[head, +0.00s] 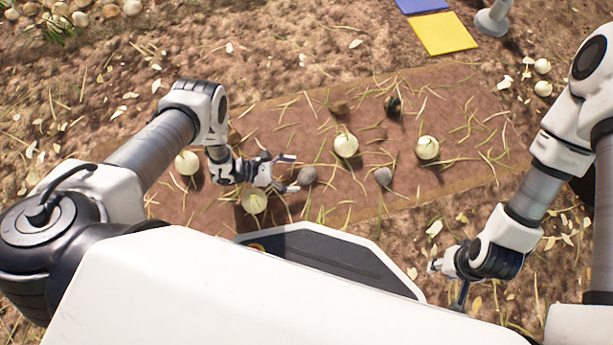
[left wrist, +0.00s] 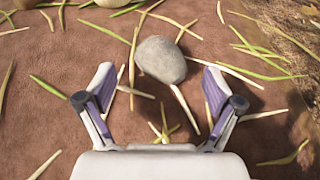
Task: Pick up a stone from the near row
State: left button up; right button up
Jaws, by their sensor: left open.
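A smooth grey stone (head: 307,175) lies on the brown soil bed, just off the fingertips of my left gripper (head: 287,174). In the left wrist view the same stone (left wrist: 161,60) lies ahead of and between the two spread fingers of my left gripper (left wrist: 155,85), which is open and empty. A second grey stone (head: 383,176) lies further right in the same near row. My right gripper (head: 450,280) is low at the right, off the bed, and its fingers are too small and partly hidden to judge.
Pale onions lie on the bed (head: 480,160): one below my left gripper (head: 254,201), one at left (head: 187,163), one behind the stones (head: 345,145) and one at right (head: 427,148). Dark clods sit behind. Yellow (head: 443,33) and blue (head: 420,5) squares lie at the back. Straw is scattered around.

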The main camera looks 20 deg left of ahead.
aim_at(299, 175)
pick_arm(q)
jog(key=b+x, duration=0.1)
jog(key=x, duration=0.2)
jog(key=shift+d+f, duration=0.15)
jog(key=shift+f, duration=0.1)
jog(key=shift+w+d, duration=0.1)
jog(key=shift+d, duration=0.1)
pick_arm(e)
jog(key=shift+f, duration=0.8)
pick_arm(q)
jog(key=shift+r, duration=0.1)
jog(key=c, duration=1.5)
